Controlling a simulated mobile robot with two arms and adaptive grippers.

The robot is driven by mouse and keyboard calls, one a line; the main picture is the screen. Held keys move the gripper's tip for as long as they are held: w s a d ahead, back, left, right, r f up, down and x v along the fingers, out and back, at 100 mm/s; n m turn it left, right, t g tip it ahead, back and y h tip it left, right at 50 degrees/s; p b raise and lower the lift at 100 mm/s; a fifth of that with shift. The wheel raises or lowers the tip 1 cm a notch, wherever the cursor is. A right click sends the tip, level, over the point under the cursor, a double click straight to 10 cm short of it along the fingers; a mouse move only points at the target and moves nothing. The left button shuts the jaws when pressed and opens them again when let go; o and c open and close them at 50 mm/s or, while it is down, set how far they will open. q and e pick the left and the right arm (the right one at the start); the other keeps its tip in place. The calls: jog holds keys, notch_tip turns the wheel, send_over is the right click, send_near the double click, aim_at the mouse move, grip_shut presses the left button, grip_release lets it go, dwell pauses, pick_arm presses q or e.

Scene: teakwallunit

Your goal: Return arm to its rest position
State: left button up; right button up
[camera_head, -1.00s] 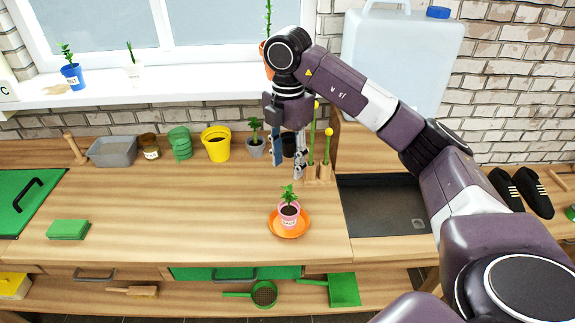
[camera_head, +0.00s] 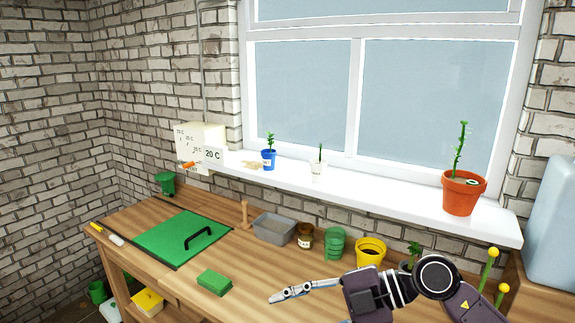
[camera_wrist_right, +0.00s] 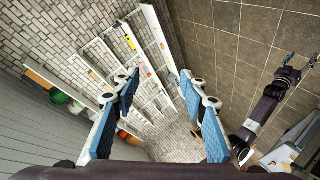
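My right arm comes in from the bottom right in the head view. Its right gripper (camera_head: 286,293) points left over the front of the wooden worktop (camera_head: 160,232), with nothing visible in it. In the right wrist view the two blue-padded fingers of this gripper (camera_wrist_right: 159,90) stand wide apart with nothing between them. Another purple arm, which looks like my left, shows at the right of that view. Its small left gripper (camera_wrist_right: 299,62) is too small to read. My left arm does not show in the head view.
A grey tray (camera_head: 274,229), brown jar (camera_head: 305,236), green pots (camera_head: 335,243) and yellow pot (camera_head: 370,252) line the back. The pale blue canister (camera_head: 552,225) stands right.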

jog(key=a+r+m+t+y, duration=0.3)
jog(key=r+t+y, duration=0.25)
jog(key=r, duration=0.55)
jog(key=w+d+r+m+t+h, duration=0.1)
jog(key=w+d+m+t+h, duration=0.4)
jog(key=d+m+t, duration=0.5)
jog(key=d+f+m+h, duration=0.6)
jog(key=f+h, duration=0.1)
jog(key=f, duration=0.1)
jog(key=d+f+m+h, duration=0.5)
jog(key=f+m+h, duration=0.15)
jog(key=f, duration=0.25)
jog(key=s+d+f+m+g+h, duration=0.1)
jog(key=s+d+f+g, duration=0.2)
jog(key=s+f+g, duration=0.7)
jog(key=s+a+f+g+y, duration=0.1)
jog(key=s+f+g, duration=0.1)
jog(key=s+f, duration=0.6)
jog(key=s+f+g, duration=0.2)
jog(key=s+f, duration=0.2)
jog(key=s, duration=0.7)
notch_tip(320, 180, down, 26)
jog(key=n+b, duration=0.1)
jog(key=s+d+f+g+b, duration=0.1)
jog(key=s+d+f+g, duration=0.1)
jog(key=s+f, duration=1.6)
jog(key=shift+s+d+f, duration=0.15)
jog(key=shift+d+f, duration=0.2)
jog(key=shift+d, duration=0.1)
